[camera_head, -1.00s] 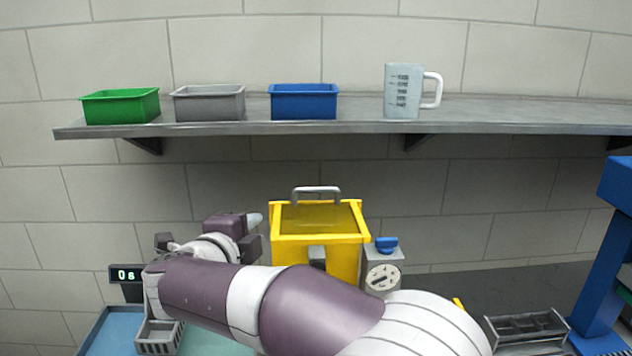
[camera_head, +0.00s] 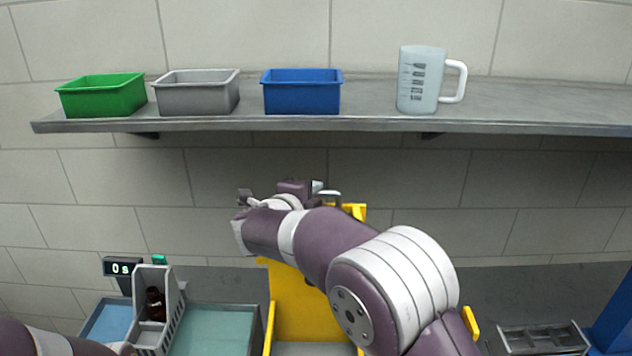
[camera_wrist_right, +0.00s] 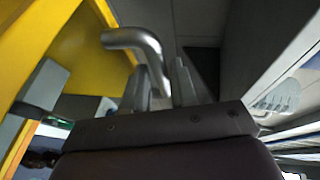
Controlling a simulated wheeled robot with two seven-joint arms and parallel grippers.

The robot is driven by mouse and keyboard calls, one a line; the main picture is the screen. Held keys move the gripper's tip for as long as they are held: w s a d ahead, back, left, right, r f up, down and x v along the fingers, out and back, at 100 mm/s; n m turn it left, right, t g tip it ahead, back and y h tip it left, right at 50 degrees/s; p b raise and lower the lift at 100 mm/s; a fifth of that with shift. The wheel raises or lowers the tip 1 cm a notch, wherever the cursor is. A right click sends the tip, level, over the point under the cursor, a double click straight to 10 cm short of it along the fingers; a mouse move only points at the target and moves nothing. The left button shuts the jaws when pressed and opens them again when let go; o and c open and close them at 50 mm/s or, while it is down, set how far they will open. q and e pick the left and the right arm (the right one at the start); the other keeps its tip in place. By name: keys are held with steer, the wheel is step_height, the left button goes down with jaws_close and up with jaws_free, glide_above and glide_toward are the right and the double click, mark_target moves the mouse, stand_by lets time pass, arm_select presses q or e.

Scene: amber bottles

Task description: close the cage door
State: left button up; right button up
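The yellow cage (camera_head: 268,335) stands in the lower middle of the head view, largely behind my right arm. A yellow panel stands upright at its back, and its grey floor shows below. The cage door (camera_head: 356,211) is raised, with its top edge just visible. Its silver handle (camera_head: 330,193) is beside my right gripper (camera_head: 285,192). In the right wrist view the bent handle (camera_wrist_right: 135,40) reaches down between the two fingers of the right gripper (camera_wrist_right: 162,88). Whether they press on it is unclear. My left arm shows at the bottom left; its gripper is out of view.
A shelf (camera_head: 300,124) above holds a green bin (camera_head: 102,97), a grey bin (camera_head: 198,95), a blue bin (camera_head: 302,94) and a measuring jug (camera_head: 420,82). A rack with an amber bottle (camera_head: 155,303) stands left of the cage, a grey tray (camera_head: 540,340) right.

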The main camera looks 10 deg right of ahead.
steer(key=shift+x, duration=1.05)
steer(key=shift+s+a+r, duration=0.2)
steer(key=shift+s+a, duration=0.05)
steer(key=shift+s, duration=0.25)
jaws_close()
steer(key=shift+w+d+f, duration=0.1)
steer(key=shift+w+f, duration=0.05)
steer(key=shift+w, duration=0.05)
steer(key=shift+s+f, duration=0.1)
steer(key=shift+s, duration=0.1)
